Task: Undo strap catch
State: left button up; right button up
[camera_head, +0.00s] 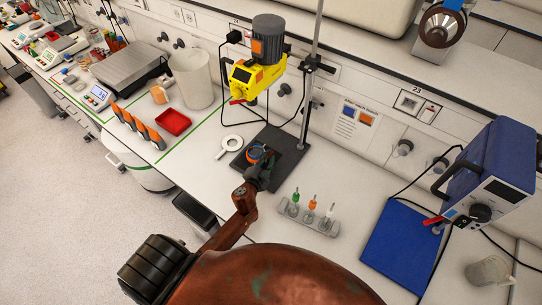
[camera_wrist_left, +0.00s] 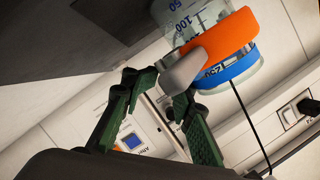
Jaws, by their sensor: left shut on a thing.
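A clear graduated beaker (camera_wrist_left: 188,14) stands out in the left wrist view. An orange strap (camera_wrist_left: 222,42) and a blue band (camera_wrist_left: 228,68) run around it. A grey catch (camera_wrist_left: 184,72) sticks out from the orange strap. My left gripper (camera_wrist_left: 160,84) has its green fingers on either side of the catch and is shut on it; the near finger hides part of the contact. In the head view my left gripper (camera_head: 264,168) is at the beaker's near side. There the blue band (camera_head: 256,152) shows above the dark stand plate (camera_head: 288,142). My right gripper is in neither view.
A yellow stirrer (camera_head: 256,76) hangs above on a metal rod (camera_head: 312,70). A white ring (camera_head: 229,147) and a red tray (camera_head: 172,122) lie to the left. A blue mat (camera_head: 402,248) lies right.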

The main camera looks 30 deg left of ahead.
pick_arm(q)
jog(key=shift+d+p+v, duration=0.2)
jog(key=shift+p+v, duration=0.25)
jog(key=shift+v, duration=1.3)
jog(key=shift+d+p+v, duration=0.15)
jog(key=shift+p+v, duration=0.05)
jog(key=shift+v, duration=0.7)
jog(key=shift+d+p+v, duration=0.15)
jog(key=shift+p+v, duration=0.05)
jog(key=shift+v, duration=0.75)
jog(key=v, duration=1.2)
jog(key=shift+f, duration=0.1)
jog(key=shift+n+y, duration=0.5)
jog(key=shift+y, duration=0.2)
jog(key=x, duration=1.3)
jog(key=shift+d+f+p, duration=0.1)
jog(key=shift+d+p, duration=0.2)
jog(key=shift+p, duration=0.1)
jog(key=shift+x, duration=0.75)
jog(key=x, duration=0.6)
jog(key=shift+w+a+f, duration=0.1)
jog(key=shift+w, duration=0.25)
